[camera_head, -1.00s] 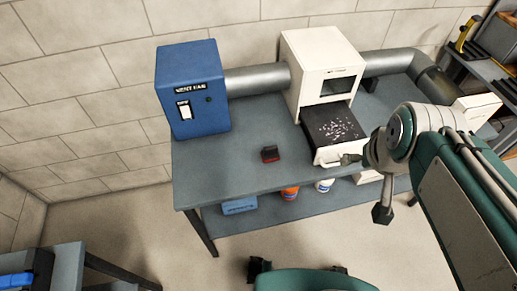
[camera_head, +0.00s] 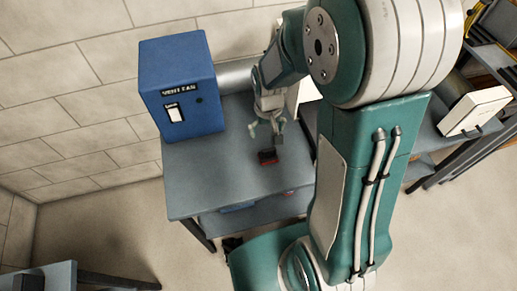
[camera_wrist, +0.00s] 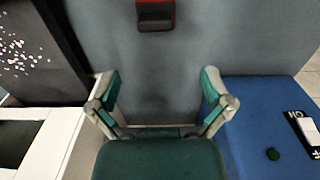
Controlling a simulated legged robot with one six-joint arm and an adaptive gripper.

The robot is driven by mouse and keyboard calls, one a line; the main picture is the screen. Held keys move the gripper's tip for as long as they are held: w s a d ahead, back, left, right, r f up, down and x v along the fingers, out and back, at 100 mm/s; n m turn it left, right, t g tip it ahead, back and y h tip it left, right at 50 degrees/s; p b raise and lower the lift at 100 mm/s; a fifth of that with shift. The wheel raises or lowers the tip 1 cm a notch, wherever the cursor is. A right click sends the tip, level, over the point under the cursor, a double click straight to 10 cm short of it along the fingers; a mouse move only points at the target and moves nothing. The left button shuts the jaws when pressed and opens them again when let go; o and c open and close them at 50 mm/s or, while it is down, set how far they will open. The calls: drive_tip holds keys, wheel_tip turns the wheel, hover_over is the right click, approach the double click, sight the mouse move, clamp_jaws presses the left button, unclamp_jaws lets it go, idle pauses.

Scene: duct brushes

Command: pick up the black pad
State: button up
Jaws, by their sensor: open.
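The black pad (camera_head: 267,158) is a small black block with a red part, lying on the grey-blue table (camera_head: 205,178) near its front edge. In the wrist view the pad (camera_wrist: 155,14) shows at the top middle, cut off by the frame edge. My gripper (camera_head: 266,133) is above the table, just behind the pad in the head view. In the wrist view my gripper (camera_wrist: 160,80) has its two fingers spread wide, with only bare table between them. The pad lies beyond the fingertips, apart from them.
A blue vent fan box (camera_head: 178,85) stands at the table's left, with a grey duct (camera_head: 234,77) running right from it. My arm hides most of the white box. Its drawer with a speckled dark surface (camera_wrist: 35,50) shows left in the wrist view. Bare table surrounds the pad.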

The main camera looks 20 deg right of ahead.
sight(268, 149)
drive_tip(key=f, duration=1)
drive_tip(key=shift+s+d+f, duration=0.1)
drive_tip(key=shift+s+d, duration=0.1)
drive_tip(key=shift+d, duration=0.1)
drive_tip(key=c, duration=1.1)
